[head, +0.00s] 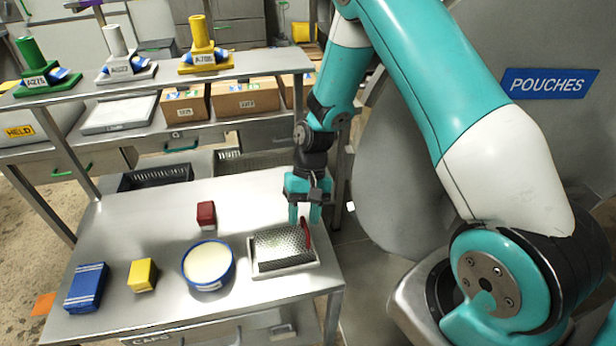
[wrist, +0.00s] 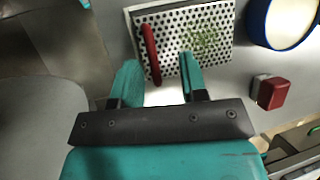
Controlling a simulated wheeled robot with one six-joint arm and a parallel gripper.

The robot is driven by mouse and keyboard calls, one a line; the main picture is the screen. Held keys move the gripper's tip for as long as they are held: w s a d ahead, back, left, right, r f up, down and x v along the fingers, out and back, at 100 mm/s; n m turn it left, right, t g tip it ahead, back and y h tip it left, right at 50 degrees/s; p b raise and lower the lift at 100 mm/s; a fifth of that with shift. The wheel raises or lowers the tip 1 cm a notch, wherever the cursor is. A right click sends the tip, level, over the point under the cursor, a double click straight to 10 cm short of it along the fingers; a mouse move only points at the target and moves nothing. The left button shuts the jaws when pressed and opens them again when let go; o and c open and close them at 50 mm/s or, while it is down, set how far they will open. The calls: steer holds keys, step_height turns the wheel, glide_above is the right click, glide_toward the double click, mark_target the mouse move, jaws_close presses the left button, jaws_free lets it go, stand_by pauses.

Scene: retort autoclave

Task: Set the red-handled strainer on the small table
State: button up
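The red-handled strainer is a perforated metal plate (head: 275,243) with an upright red handle (head: 306,235) at its right end. It sits in a pale-rimmed tray (head: 290,270) on a steel table (head: 160,225). In the wrist view the strainer's perforated face (wrist: 173,30) carries green bits, and its red handle (wrist: 150,50) shows ahead of the fingers. My gripper (head: 305,218) is above the handle end, pointing down. In the wrist view my gripper (wrist: 159,66) is open, its fingers apart on either side of the handle's near end; contact cannot be told.
A cream-filled blue-rimmed bowl (head: 208,263), a red block (head: 206,215), a yellow block (head: 142,275) and a blue block (head: 87,287) stand left of the tray. A shelf (head: 150,77) with cartons below is behind. A large grey vessel (head: 400,170) is at right.

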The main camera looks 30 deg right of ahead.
steer(key=b+v, duration=0.2)
steer(key=v, duration=1.4)
steer(key=s+a+r+n+t, duration=0.2)
steer(key=s+a+r+n, duration=0.2)
steer(key=s+a+r, duration=0.5)
steer(key=s+a+r+n, duration=0.1)
steer(key=s+a+n, duration=0.2)
steer(key=s, duration=0.4)
steer(key=s+a+n+t, duration=0.1)
steer(key=s+a+n, duration=0.2)
steer(key=s, duration=0.4)
steer(key=shift+a+r+t, duration=0.3)
steer(key=shift+r, duration=0.05)
